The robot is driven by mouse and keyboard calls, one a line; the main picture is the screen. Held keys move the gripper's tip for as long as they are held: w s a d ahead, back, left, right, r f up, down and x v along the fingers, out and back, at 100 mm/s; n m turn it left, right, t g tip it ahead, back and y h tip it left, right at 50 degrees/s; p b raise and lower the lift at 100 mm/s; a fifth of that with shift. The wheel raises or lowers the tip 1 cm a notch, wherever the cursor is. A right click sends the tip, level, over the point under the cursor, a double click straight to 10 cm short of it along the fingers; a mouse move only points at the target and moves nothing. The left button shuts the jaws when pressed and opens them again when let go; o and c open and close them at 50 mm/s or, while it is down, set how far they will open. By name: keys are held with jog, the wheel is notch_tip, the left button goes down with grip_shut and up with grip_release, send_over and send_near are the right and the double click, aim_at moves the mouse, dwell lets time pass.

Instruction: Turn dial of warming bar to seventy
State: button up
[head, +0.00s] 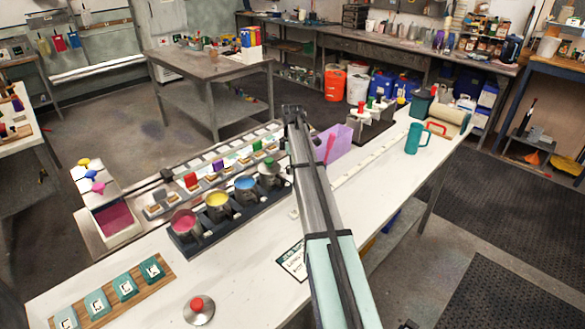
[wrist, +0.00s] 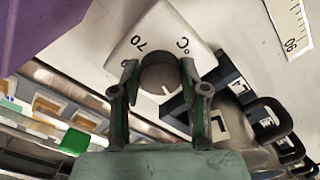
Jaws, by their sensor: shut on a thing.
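The warming bar (head: 205,238) is a long dark bar on the white bench, with red, yellow and blue pots and a lidded one in it. In the wrist view, its dial (wrist: 160,75) is a round grey-brown knob on a white plate (wrist: 160,28) marked 70 and °C. A short white line on the knob points down in the picture, away from the 70 at upper left. My gripper (wrist: 158,74) is shut on the knob, one finger each side. In the head view my gripper (head: 293,110) and arm hide the dial.
A purple bin (head: 338,142) stands close beside my arm, and also shows at the wrist view's upper left (wrist: 40,30). Labelled pots (wrist: 220,122) lie right of my fingers. A teal mug (head: 415,138) stands farther right. A tile board (head: 112,292) lies at front left.

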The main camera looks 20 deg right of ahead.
jog(key=m+b, duration=0.1)
jog(key=m, duration=0.3)
jog(key=shift+s+a+f+m, duration=0.1)
jog(key=shift+m, duration=0.2)
jog(key=m, duration=0.3)
jog(key=shift+m, duration=0.4)
jog(key=m, duration=0.4)
jog(key=shift+s+a+b, duration=0.1)
jog(key=shift+b, duration=0.3)
jog(key=m, duration=0.5)
jog(key=shift+a, duration=0.1)
jog(key=m, duration=0.3)
jog(key=shift+m+b, duration=0.3)
jog(key=m, duration=0.4)
jog(key=shift+a+m, duration=0.1)
jog(key=shift+m, duration=0.2)
jog(key=m, duration=0.4)
jog(key=shift+w, duration=0.2)
jog(key=shift+m, duration=2.3)
